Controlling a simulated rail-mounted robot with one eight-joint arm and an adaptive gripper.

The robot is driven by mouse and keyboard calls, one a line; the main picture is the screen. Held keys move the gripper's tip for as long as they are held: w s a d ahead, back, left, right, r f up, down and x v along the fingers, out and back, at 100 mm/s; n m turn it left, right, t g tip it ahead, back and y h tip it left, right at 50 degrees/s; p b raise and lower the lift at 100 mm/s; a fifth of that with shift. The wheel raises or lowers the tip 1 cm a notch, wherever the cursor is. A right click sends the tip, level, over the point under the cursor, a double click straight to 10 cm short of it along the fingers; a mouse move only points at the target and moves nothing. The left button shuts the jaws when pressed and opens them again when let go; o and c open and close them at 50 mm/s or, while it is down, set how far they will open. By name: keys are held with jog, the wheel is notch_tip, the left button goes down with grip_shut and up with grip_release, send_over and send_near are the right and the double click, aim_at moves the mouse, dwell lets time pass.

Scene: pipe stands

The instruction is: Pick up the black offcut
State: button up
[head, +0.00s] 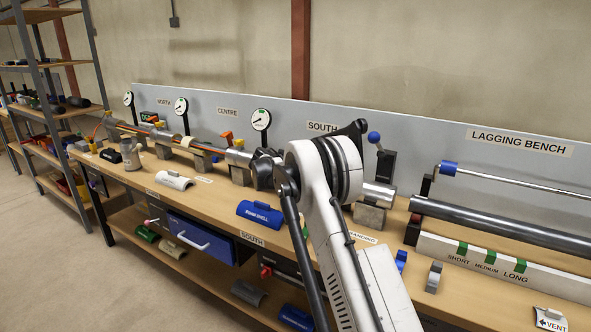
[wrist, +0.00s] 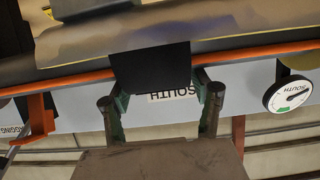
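A plain black piece, which I take to be the black offcut (wrist: 150,66), shows in the wrist view between the two fingers of my gripper (wrist: 160,88). It fills the gap between the finger pads and appears held there. Behind it are an upside-down SOUTH sign (wrist: 174,95) and an orange line (wrist: 240,55). In the head view my white arm covers the spot in front of the SOUTH label (head: 322,127), so the gripper's fingers and the offcut are hidden there.
A SOUTH gauge (wrist: 289,94) stands to the side in the wrist view. In the head view the bench holds a blue shell (head: 260,214), a white shell (head: 175,181), a mug (head: 131,153) and pipe stands. A long dark pipe (head: 500,228) lies at right. A blue drawer (head: 203,240) sits below.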

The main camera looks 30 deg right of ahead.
jog(key=c, duration=0.5)
jog(key=shift+c, duration=0.2)
jog(key=shift+r, duration=0.1)
jog(key=shift+r, duration=0.45)
notch_tip(320, 180, up, 3)
jog(key=shift+f, duration=0.15)
jog(key=w+r+p+v, duration=0.1)
jog(key=r+v, duration=0.1)
jog(key=v, duration=1.1)
jog(key=shift+w+a+r, duration=0.15)
jog(key=shift+w+a, duration=0.1)
